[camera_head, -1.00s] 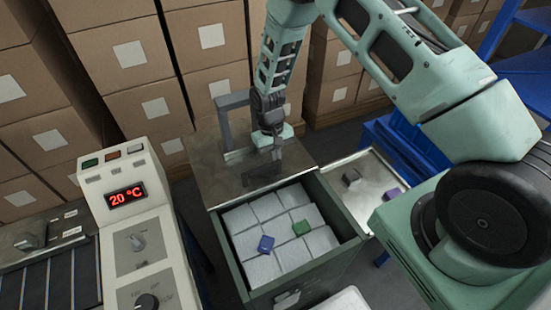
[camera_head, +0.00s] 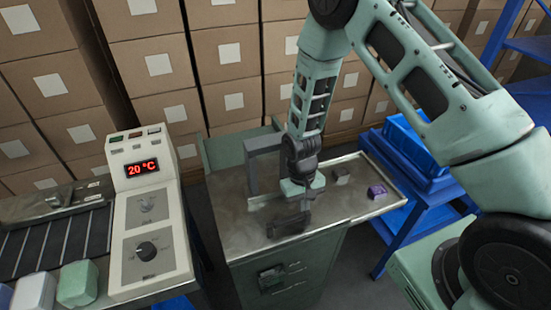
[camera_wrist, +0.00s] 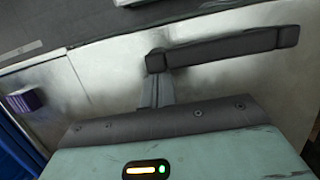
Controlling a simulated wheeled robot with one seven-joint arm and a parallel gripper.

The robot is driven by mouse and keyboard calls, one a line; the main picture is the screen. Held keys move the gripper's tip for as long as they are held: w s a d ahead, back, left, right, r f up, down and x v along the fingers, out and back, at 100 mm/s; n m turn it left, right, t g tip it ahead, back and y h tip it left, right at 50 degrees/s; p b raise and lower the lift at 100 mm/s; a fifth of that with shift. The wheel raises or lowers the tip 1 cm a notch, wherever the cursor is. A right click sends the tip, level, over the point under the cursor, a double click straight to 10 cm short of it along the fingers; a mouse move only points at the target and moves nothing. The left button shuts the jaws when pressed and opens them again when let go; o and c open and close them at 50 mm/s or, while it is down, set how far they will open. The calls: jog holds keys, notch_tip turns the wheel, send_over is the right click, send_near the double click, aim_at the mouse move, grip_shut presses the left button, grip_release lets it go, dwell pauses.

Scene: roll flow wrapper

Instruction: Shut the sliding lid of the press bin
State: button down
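The sliding lid (camera_head: 235,215) is a flat, scuffed metal plate that covers the top of the green press bin (camera_head: 315,270). No opening shows at the bin's front and the blocks inside are hidden. A grey upright bracket handle (camera_head: 252,170) stands on the lid. My gripper (camera_head: 288,224) is low over the lid, in front and to the right of the handle. In the wrist view, my gripper's teal body fills the bottom, with a dark bar (camera_wrist: 225,46) beyond it over bare metal. Whether the fingers are apart or together is unclear. No object shows between them.
A control panel (camera_head: 150,235) reading 20 °C stands at the left. A blue rack (camera_head: 420,190) is at the right, stacked boxes (camera_head: 230,60) behind.

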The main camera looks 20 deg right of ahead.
jog(key=shift+s, duration=0.8)
jog(key=shift+s, duration=0.1)
jog(key=p+v, duration=1.4)
jog(key=v, duration=0.6)
jog(key=shift+w, duration=0.4)
